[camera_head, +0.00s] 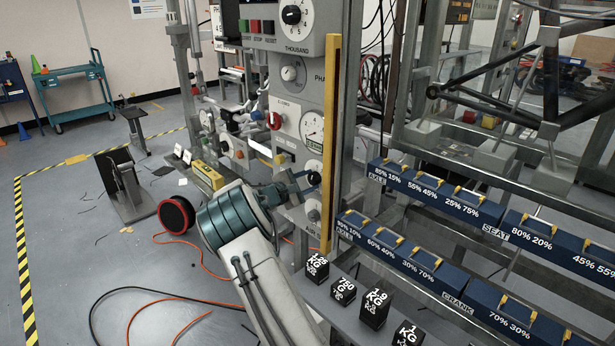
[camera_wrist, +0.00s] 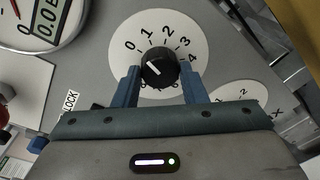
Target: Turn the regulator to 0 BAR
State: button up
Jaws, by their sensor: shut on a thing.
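The regulator is a black round knob (camera_wrist: 160,66) on a white dial marked from 0 upward. A white line on the knob slants to the upper left, toward the 0. My gripper (camera_wrist: 161,84) has one blue finger on each side of the knob and is shut on it. In the head view the knob (camera_head: 314,173) is partly hidden by my gripper (camera_head: 305,181), which reaches the grey panel from the left. A round gauge (camera_head: 312,127) with a small display sits above the knob. The gauge (camera_wrist: 45,20) is cut off in the wrist view.
Another dial (camera_head: 313,215) sits below the regulator. A yellow upright bar (camera_head: 331,150) stands just right of the panel. Black weights (camera_head: 375,307) and blue labelled boxes (camera_head: 440,190) are at the right.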

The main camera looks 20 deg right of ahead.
jog(key=shift+n+p, duration=0.95)
jog(key=shift+n, duration=0.45)
jog(key=o, duration=1)
jog(key=shift+c, duration=0.2)
jog(key=v, duration=1.4)
